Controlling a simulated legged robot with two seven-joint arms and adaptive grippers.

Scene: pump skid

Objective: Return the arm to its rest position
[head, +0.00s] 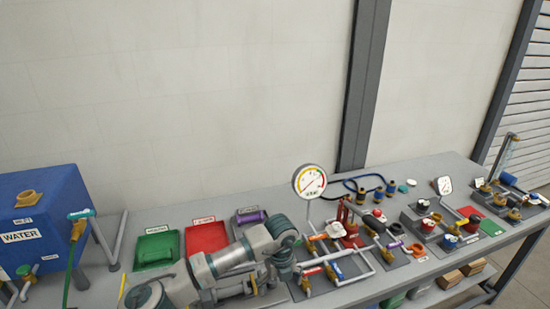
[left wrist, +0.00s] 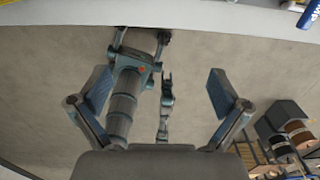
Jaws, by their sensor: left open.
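My left arm (head: 215,265) comes in from the bottom left in the head view and bends above the front of the bench. In the left wrist view my left gripper (left wrist: 158,76) is open, its two blue-padded fingers wide apart with nothing held between them. That view looks down at the floor, with parts of my own body between the fingers. In the head view the fingers are not clear. My right gripper cannot be made out in either view.
On the bench (head: 440,168) stand a blue WATER tank (head: 45,225), a green tray (head: 157,250), a red tray (head: 207,236), a large round gauge (head: 313,181) and several valve fittings. Pipework (head: 350,265) lies close right of my arm. A shelf with spools (left wrist: 285,130) stands right in the wrist view.

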